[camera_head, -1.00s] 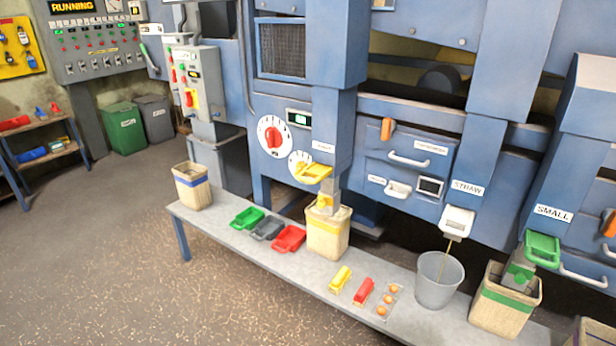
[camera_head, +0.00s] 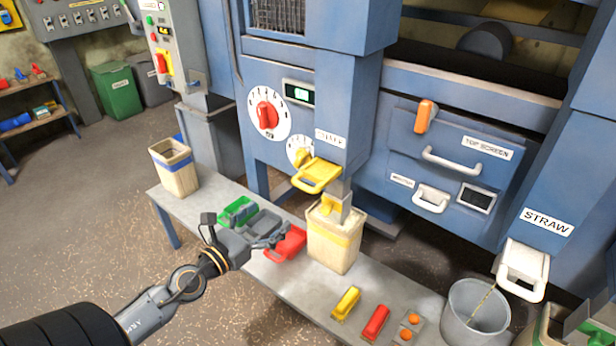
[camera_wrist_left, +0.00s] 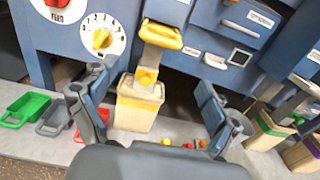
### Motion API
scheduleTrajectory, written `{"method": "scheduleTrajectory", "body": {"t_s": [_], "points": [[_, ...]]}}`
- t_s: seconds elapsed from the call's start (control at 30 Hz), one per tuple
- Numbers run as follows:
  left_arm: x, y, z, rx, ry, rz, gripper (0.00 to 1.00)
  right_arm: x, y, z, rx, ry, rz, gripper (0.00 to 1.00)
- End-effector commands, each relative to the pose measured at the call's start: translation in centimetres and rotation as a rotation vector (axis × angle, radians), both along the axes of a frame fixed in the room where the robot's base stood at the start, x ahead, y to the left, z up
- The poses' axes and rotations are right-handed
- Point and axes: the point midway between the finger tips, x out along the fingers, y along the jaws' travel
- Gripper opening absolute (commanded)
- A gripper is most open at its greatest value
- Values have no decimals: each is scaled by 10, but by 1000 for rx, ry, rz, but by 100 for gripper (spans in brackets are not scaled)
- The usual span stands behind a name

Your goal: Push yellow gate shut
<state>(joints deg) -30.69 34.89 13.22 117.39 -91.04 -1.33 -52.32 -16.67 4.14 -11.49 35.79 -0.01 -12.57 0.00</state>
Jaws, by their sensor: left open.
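The yellow gate (camera_head: 317,175) is a yellow plate with a loop handle on the blue machine's chute, sticking out toward me. It also shows in the left wrist view (camera_wrist_left: 162,35), above and between the fingers. Below it, a grey spout with a yellow part (camera_head: 333,207) hangs over a tan sack with a yellow band (camera_head: 334,236). My left gripper (camera_head: 266,229) is open and empty. It is over the bench near the red scoop, left of and below the gate, and does not touch it. In the left wrist view its two fingers (camera_wrist_left: 158,110) are spread wide. My right gripper is not in view.
The grey bench (camera_head: 290,283) carries green, grey and red scoops (camera_head: 286,243), a blue-banded sack (camera_head: 174,167), yellow and red small items and a grey bucket (camera_head: 474,312). Dials (camera_head: 267,114) sit left of the gate. A white straw gate (camera_head: 523,268) juts out at right.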

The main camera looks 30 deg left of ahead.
Motion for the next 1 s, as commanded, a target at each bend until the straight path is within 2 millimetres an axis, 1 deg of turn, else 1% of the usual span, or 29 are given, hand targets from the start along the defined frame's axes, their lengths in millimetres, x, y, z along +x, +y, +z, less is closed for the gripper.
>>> {"method": "scheduleTrajectory", "body": {"t_s": [0.17, 0.3, 0.43, 0.7, 0.8, 1.0], "points": [[15, -1, 6, 6, -5, -1, 88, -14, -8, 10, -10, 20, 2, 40], [38, -2, 7, 3, -7, 1, 88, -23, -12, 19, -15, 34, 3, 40], [61, -5, 6, 1, -7, 1, 88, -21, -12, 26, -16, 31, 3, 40], [108, -8, 3, 0, -5, 1, 88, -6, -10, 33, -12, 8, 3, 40], [121, -10, 2, 1, -5, 0, 88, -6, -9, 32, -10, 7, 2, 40], [135, -11, 1, 1, -3, 0, 88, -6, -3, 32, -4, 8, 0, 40]]}}
